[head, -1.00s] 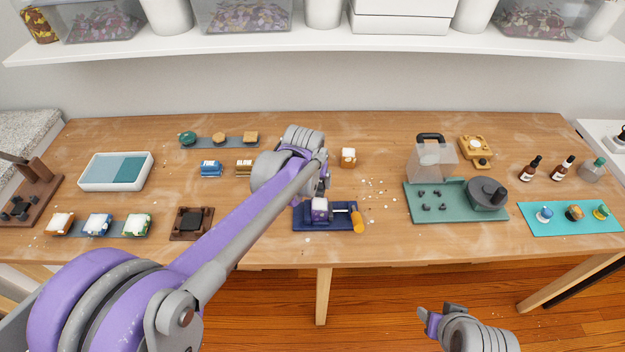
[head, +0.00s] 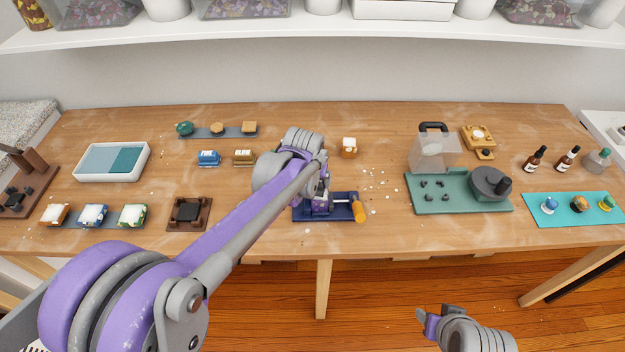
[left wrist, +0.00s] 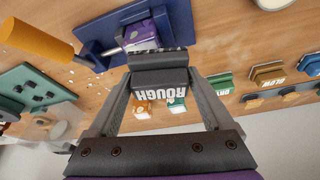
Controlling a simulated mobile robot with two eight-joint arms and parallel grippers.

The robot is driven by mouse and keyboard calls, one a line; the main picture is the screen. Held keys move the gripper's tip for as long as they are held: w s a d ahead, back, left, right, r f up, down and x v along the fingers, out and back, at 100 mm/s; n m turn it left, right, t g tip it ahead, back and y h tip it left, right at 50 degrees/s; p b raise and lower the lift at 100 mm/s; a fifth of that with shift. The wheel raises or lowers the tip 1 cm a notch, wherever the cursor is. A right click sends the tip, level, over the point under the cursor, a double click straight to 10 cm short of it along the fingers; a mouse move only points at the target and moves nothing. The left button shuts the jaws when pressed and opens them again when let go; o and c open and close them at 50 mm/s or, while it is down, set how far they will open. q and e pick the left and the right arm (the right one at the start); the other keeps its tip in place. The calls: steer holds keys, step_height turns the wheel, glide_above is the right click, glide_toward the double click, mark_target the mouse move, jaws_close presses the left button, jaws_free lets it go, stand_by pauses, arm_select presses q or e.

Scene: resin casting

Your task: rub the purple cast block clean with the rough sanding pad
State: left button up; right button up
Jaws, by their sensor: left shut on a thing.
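The purple cast block (left wrist: 141,32) sits in a navy vise (left wrist: 98,38) in the left wrist view. In the head view the navy vise (head: 342,198) is near the table's front middle, and my left gripper hides most of the block. My left gripper (head: 321,192) is shut on the dark rough sanding pad (left wrist: 160,82), whose ROUGH label faces the wrist camera. The pad is right by the block; I cannot tell whether they touch. My right gripper (head: 436,314) is open and empty, in front of the table edge.
The vise has an orange handle (head: 360,210) on its right. Pale crumbs lie scattered to its right. A green board (head: 445,203) with a grey round pot (head: 490,183) stands further right. A white-topped block (head: 349,148) stands behind the vise. A dark square stand (head: 188,212) is left.

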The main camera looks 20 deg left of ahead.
mark_target(327, 190)
arm_select(q)
steer(key=c, duration=0.5)
steer(key=shift+f+b, duration=0.7)
steer(key=shift+f, duration=0.4)
steer(key=shift+c, duration=0.2)
steer(key=shift+d, duration=0.1)
steer(key=shift+w+d+r, duration=0.1)
steer(key=shift+w+d, duration=0.15)
steer(key=shift+d, duration=0.7)
steer(key=shift+w+d, duration=0.2)
steer(key=shift+d, duration=0.75)
steer(key=shift+f, duration=0.2)
steer(key=shift+a, duration=0.2)
